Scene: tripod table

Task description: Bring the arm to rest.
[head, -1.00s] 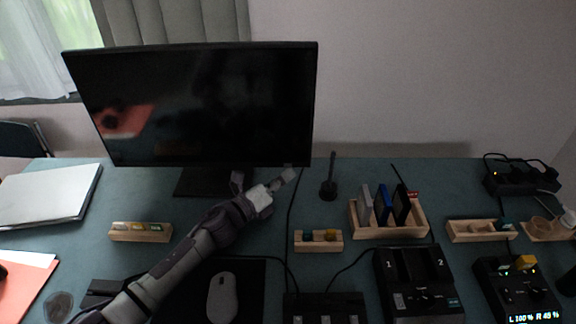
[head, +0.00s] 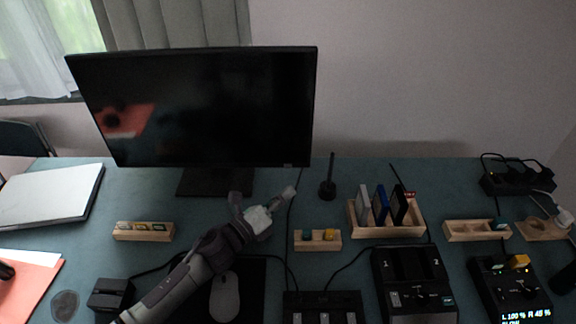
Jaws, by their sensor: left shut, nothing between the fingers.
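My left arm reaches in from the lower left across the desk. Its gripper (head: 288,194) is shut with nothing held. It hangs over the desk in front of the right part of the monitor (head: 200,110), left of the small black stand (head: 327,188). My right gripper is not in view.
A wooden rack (head: 388,226) with upright cartridges, a small wooden holder (head: 317,241) and a black two-slot dock (head: 413,281) stand to the right. Another wooden holder (head: 143,232) is left of the arm. A laptop (head: 50,194) lies far left. Cables cross the desk.

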